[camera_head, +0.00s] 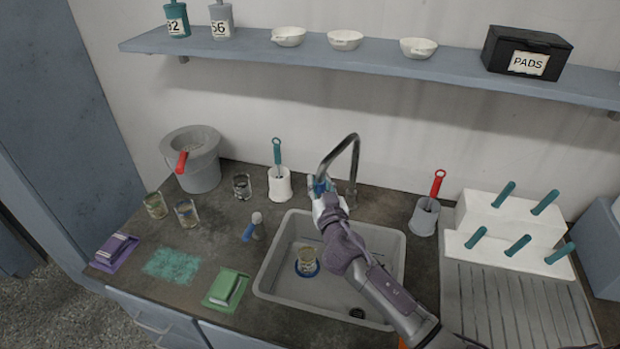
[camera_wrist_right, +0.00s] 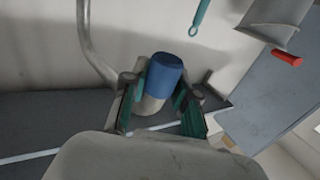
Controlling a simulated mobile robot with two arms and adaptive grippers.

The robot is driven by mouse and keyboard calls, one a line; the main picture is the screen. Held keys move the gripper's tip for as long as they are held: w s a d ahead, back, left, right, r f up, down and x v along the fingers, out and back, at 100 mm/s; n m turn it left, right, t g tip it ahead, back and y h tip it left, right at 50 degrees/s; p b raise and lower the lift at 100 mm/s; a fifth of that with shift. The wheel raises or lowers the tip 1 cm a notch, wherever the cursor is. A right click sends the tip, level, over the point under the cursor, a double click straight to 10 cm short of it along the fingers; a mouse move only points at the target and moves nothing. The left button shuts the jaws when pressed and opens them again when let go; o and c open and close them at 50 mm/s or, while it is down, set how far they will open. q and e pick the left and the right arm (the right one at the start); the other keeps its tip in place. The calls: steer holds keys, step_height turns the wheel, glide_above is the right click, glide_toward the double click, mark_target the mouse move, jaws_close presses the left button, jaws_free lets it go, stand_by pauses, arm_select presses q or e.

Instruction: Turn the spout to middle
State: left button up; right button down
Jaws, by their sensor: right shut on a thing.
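The metal gooseneck spout (camera_head: 356,152) rises from behind the sink (camera_head: 270,282) and arches left and forward in the head view. My right gripper (camera_head: 320,188) is at its lower free end. In the wrist view the right gripper (camera_wrist_right: 160,100) has its teal-padded fingers on both sides of a blue-capped piece (camera_wrist_right: 166,73), which looks like the spout's end. It is shut on it. The curved pipe of the spout (camera_wrist_right: 88,40) also shows there at upper left. My right forearm covers part of the sink and its back rim. My left gripper is not in view.
A glass jar (camera_head: 307,262) stands on a blue ring in the sink. A white holder with a teal brush (camera_head: 279,184) is left of the spout, a grey holder with a red brush (camera_head: 425,216) right. A shelf (camera_head: 380,58) hangs above.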

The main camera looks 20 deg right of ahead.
steer(key=s+d+n+y, duration=0.2)
steer(key=s+d, duration=0.2)
steer(key=shift+d+y, duration=0.3)
steer(key=shift+y, duration=0.1)
steer(key=c, duration=0.9)
jaws_free()
steer(key=shift+o, duration=0.2)
steer(key=shift+s, duration=0.1)
steer(key=s, duration=1.2)
steer(key=shift+d, duration=0.35)
